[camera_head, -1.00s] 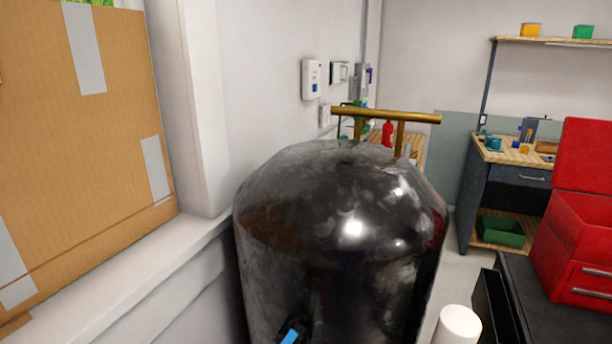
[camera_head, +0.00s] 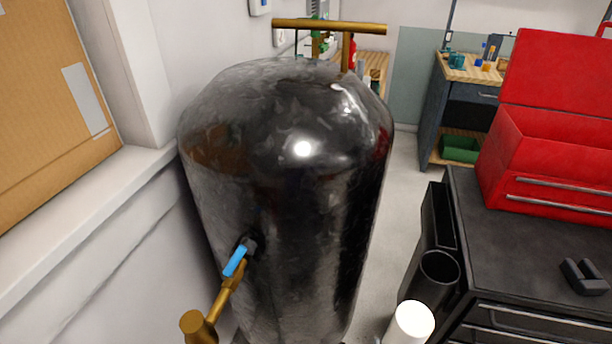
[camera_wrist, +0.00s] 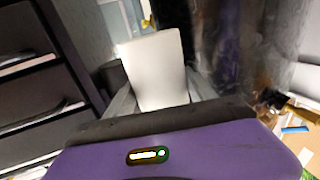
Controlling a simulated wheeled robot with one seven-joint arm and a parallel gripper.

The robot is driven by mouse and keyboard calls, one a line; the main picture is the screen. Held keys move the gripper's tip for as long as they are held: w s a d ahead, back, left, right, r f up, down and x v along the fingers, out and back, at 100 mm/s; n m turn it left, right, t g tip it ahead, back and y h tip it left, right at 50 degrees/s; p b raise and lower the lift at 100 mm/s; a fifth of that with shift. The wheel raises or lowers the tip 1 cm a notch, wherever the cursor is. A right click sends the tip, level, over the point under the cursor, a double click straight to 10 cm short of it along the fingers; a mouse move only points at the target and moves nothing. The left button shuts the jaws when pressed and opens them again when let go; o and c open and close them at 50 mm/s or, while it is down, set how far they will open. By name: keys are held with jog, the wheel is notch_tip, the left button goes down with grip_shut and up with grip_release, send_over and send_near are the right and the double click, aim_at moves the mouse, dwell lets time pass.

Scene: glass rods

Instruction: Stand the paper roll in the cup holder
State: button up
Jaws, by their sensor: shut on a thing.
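The white paper roll (camera_head: 410,324) stands at the bottom edge of the head view, its round top showing and its lower part cut off. The cup holder (camera_head: 440,270) is a round black open cup on the side of the black cabinet. The roll's top is just below and left of the cup in the picture and does not show inside it. In the wrist view, my gripper (camera_wrist: 158,98) is shut on the paper roll (camera_wrist: 155,65), a finger on either side. My gripper is out of the head view.
A black rectangular bin (camera_head: 440,215) sits behind the cup. The black cabinet (camera_head: 540,255) carries a red toolbox (camera_head: 560,150) and a small dark block (camera_head: 584,278). A large black tank (camera_head: 285,190) with a blue-handled valve (camera_head: 235,260) stands left.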

aim_at(410, 329)
notch_tip(410, 329, up, 12)
jog(key=p, duration=1)
jog(key=shift+f+p, duration=0.2)
jog(key=shift+p, duration=0.15)
notch_tip(410, 329, down, 5)
jog(key=b, duration=0.5)
